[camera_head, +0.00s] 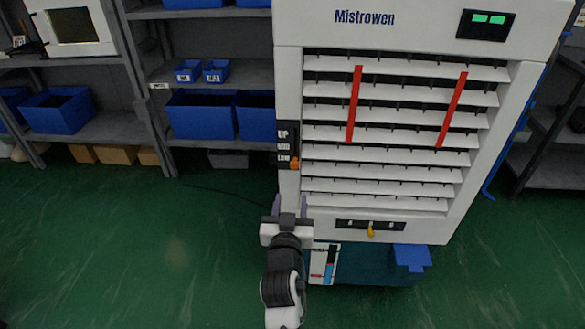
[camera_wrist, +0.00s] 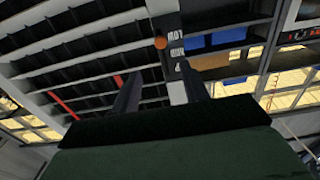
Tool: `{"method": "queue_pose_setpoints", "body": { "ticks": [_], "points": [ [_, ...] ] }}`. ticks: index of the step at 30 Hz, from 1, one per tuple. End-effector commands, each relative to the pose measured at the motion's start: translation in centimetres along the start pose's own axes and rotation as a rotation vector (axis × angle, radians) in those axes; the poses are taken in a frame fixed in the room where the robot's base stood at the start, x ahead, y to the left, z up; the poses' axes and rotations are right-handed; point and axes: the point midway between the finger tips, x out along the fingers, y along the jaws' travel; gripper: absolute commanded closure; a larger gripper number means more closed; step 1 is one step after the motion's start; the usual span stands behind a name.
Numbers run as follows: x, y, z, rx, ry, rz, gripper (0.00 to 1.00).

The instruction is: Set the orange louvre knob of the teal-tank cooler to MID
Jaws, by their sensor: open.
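The teal-tank cooler (camera_head: 289,70) is a tall white unit marked Mistrowen, with a teal tank (camera_head: 370,268) at its base. Its orange louvre knob (camera_head: 295,163) sits on a black strip labelled UP, MID and LOW on the left front edge, beside LOW. In the wrist view, which is turned over, the orange knob (camera_wrist: 160,42) is also beside LOW. My gripper (camera_head: 290,202) is open and empty, below the knob and apart from it. In the wrist view its two fingers (camera_wrist: 160,84) point toward the strip, with the knob beyond their tips.
White louvre slats (camera_head: 380,160) with two red strips fill the cooler front. A yellow knob (camera_head: 371,231) sits on a lower black panel, and a blue block (camera_head: 410,258) juts from the tank. Shelves with blue bins (camera_head: 202,115) stand behind left. The green floor at left is clear.

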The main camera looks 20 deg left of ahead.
Motion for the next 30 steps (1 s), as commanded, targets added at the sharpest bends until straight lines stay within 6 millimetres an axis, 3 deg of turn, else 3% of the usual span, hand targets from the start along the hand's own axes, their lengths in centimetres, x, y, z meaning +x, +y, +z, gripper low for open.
{"method": "queue_pose_setpoints", "body": {
  "ticks": [9, 15, 21, 30],
  "points": [
    [6.8, -0.1, -0.5, 0.002, 0.004, -0.001, 0.55],
    [10.3, -0.1, -0.4, 0.001, 0.003, -0.002, 0.55],
    [12.0, -0.1, -0.3, 0.001, 0.004, -0.002, 0.55],
    [12.2, -0.1, -0.2, 0.001, 0.004, -0.002, 0.55]
  ]
}}
